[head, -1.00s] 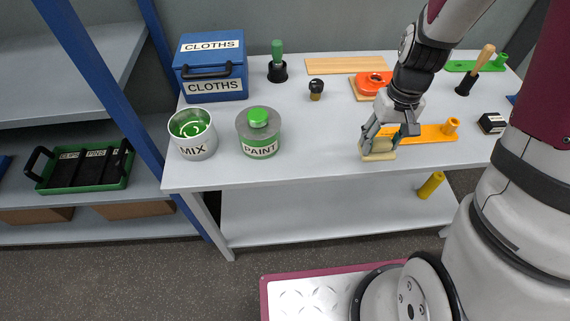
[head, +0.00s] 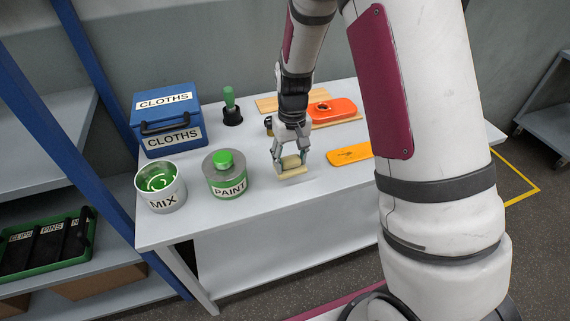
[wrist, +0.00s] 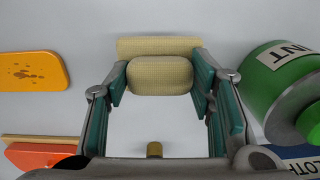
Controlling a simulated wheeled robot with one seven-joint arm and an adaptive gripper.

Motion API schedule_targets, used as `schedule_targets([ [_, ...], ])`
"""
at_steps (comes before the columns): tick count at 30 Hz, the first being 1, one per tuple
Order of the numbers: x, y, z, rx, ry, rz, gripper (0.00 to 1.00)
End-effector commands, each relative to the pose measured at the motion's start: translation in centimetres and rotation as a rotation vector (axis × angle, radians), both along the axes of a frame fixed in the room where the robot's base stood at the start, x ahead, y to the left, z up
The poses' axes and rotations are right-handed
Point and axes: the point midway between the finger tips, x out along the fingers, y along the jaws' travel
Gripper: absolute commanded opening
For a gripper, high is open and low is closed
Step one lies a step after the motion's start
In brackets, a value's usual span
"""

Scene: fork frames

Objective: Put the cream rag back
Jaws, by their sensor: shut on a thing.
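My gripper (head: 291,160) is shut on the cream rag (head: 292,170), a folded pale yellow cloth. The rag also shows between the green-padded fingers in the wrist view (wrist: 160,76). In the head view it is held low over the table, to the right of the paint tin; I cannot tell whether it touches the top. The blue box marked CLOTHS (head: 168,107) stands at the table's back left corner, with its lid on and a black handle at the front.
The paint tin (head: 223,190) with a green knob and the MIX pot (head: 175,200) stand left of my gripper. A green-handled tool (head: 231,97) stands behind. An orange board (head: 349,154) and a red-orange piece (head: 334,105) lie to the right. The table (head: 262,221) is clear in front.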

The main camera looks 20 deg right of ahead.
Motion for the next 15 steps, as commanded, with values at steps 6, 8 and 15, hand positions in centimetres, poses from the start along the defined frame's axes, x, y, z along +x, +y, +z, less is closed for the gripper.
schedule_targets([
  [6, 1.5, 0.9, -0.2, -0.001, 0.000, 0.001, 0.05],
  [8, 1.6, 1.0, -0.8, -0.001, 0.004, -0.001, 0.05],
  [15, 1.6, 1.0, -3.6, 0.000, 0.001, -0.002, 0.05],
])
